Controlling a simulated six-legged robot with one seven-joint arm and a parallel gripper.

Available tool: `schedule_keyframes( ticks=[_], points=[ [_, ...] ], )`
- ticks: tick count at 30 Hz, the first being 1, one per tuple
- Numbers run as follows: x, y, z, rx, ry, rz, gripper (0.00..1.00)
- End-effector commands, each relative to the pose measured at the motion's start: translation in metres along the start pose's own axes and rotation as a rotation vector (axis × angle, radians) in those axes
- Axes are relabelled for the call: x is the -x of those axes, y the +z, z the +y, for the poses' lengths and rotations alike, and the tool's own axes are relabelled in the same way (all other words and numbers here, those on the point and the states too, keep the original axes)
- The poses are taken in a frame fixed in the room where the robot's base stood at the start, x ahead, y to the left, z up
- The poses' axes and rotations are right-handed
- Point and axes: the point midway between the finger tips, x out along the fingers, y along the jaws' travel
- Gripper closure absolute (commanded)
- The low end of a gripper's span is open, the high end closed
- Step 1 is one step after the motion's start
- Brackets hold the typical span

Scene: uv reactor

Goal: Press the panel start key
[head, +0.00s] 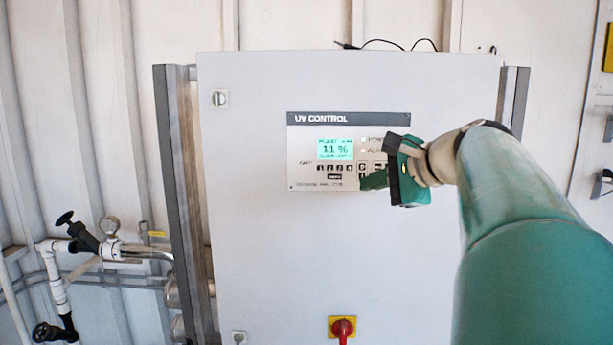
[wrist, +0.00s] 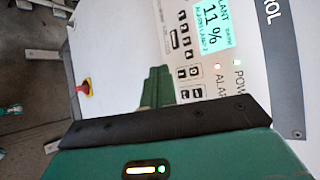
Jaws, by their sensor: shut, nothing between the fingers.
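The UV CONTROL panel (head: 300,150) is on the front of a pale cabinet, with a lit display (head: 335,149) reading 11 %. Small dark keys (head: 335,168) sit below the display; they also show in the wrist view (wrist: 183,28). I cannot read which one is the start key. My gripper (head: 374,181) is shut and empty, in front of the panel's lower right part, and it hides some of the keys. In the wrist view its green fingers (wrist: 155,86) are beside a group of keys (wrist: 190,82). Whether they touch the panel I cannot tell.
A red and yellow rotary switch (head: 342,327) is low on the cabinet (head: 260,240). Pipes and valves (head: 105,245) stand to the left.

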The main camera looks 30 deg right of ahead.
Motion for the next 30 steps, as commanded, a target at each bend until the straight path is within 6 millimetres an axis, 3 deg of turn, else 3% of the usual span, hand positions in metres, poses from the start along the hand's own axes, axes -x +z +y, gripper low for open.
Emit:
schedule_keyframes(
  ticks=[11, 30],
  points=[
    [0.02, 0.015, 0.015, 0.0, -0.001, 0.0, 1.0],
    [0.02, 0.015, 0.015, -0.001, 0.0, 0.0, 1.0]
  ],
)
